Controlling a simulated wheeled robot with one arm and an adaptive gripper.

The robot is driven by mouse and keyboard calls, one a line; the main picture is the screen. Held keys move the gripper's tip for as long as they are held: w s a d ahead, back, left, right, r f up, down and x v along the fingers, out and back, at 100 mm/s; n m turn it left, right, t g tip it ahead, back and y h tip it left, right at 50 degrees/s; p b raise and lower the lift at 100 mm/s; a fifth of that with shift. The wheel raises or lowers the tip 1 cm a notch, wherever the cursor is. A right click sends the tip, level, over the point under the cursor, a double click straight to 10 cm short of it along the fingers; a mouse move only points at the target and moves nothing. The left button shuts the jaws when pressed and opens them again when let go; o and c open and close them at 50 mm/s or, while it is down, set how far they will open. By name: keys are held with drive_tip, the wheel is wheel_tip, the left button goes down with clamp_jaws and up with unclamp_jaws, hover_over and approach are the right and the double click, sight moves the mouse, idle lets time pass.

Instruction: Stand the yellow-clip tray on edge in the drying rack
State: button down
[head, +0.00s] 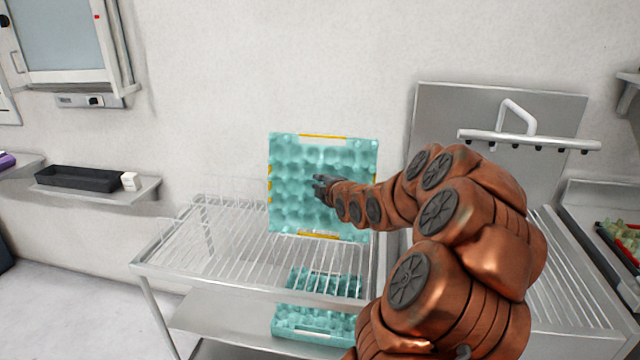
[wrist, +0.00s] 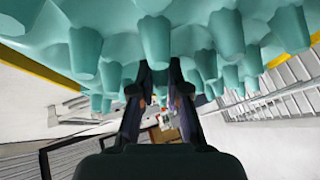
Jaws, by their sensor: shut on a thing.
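The teal egg tray with yellow clips (head: 290,155) stands upright on edge, its face turned to the head camera, at the right part of the wire drying rack (head: 165,262). My gripper (head: 322,187) is at the middle of the tray and shut on it. In the wrist view, the tray (wrist: 80,50) fills the top and the fingers (wrist: 160,92) reach up to its cups. The tray's lower edge is at the rack wires; I cannot tell whether it touches them. My arm hides part of its right side.
More teal trays (head: 312,322) lie on the shelf below the rack. A wall shelf with a black bin (head: 78,179) is at left. A metal panel with a rail (head: 530,140) stands behind my arm. The rack's left part is empty.

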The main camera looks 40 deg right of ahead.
sight(317, 204)
drive_tip(key=shift+f+b, duration=3.2)
drive_tip(key=shift+f, duration=0.55)
drive_tip(key=c, duration=1.1)
unclamp_jaws()
drive_tip(key=shift+s, duration=0.15)
drive_tip(key=shift+b+v, duration=0.65)
drive_tip(key=shift+v, duration=3.2)
